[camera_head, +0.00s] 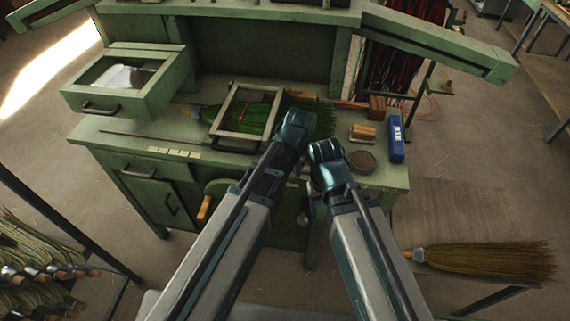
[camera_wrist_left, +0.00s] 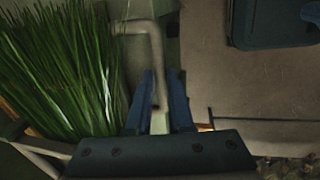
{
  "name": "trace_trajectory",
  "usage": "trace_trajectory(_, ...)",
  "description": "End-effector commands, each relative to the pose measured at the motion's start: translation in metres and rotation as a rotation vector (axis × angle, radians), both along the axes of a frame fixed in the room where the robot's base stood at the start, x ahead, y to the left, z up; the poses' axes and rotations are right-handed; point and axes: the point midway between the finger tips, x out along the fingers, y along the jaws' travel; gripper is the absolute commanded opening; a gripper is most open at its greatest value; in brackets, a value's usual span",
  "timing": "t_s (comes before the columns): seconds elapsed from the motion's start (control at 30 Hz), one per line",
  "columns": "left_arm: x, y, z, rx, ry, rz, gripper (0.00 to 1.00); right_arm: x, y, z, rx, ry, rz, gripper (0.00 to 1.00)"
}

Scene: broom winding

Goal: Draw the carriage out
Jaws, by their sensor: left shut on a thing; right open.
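A pale rectangular frame (camera_head: 222,108), which looks like the carriage, lies on the green workbench over dark green bristles (camera_head: 256,114). My left gripper (camera_head: 302,121) is at the right side of this frame, over the bench front. In the left wrist view my left gripper (camera_wrist_left: 163,88) is shut on a bent grey handle bar (camera_wrist_left: 153,42), beside the green bristles (camera_wrist_left: 60,65). How the bar joins the frame is hidden. My right gripper (camera_head: 323,150) is open just right of the left one, with no object visible in it.
An open drawer box (camera_head: 118,102) juts out at the left of the bench (camera_head: 110,133). A blue box (camera_head: 397,146), a round dark tin (camera_head: 362,161) and a wooden block (camera_head: 363,132) stand at the right. A straw broom (camera_head: 480,260) lies to the lower right.

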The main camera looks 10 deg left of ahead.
Motion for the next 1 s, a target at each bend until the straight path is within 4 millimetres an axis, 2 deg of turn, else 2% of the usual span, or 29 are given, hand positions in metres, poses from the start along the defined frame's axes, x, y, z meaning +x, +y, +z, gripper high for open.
trace_trajectory(0.2, -0.002, -0.012, 0.000, -0.002, 0.003, 0.000, 0.00, 0.000, 0.000, 0.000, 0.000, 0.000, 0.000, 0.62)
trace_trajectory(0.57, -0.002, -0.015, 0.000, -0.005, 0.003, -0.002, 0.00, 0.000, 0.000, 0.000, 0.000, 0.000, 0.000, 0.62)
trace_trajectory(0.6, -0.002, -0.015, 0.000, -0.005, 0.003, -0.003, 0.21, 0.000, 0.000, 0.000, 0.000, 0.000, 0.000, 0.62)
trace_trajectory(0.77, -0.002, -0.014, 0.000, -0.004, 0.002, -0.002, 0.50, 0.000, 0.000, 0.000, 0.000, 0.000, 0.000, 0.62)
trace_trajectory(1.0, -0.001, -0.013, 0.000, -0.001, 0.001, 0.000, 0.50, 0.000, 0.000, 0.000, 0.000, 0.000, 0.000, 0.62)
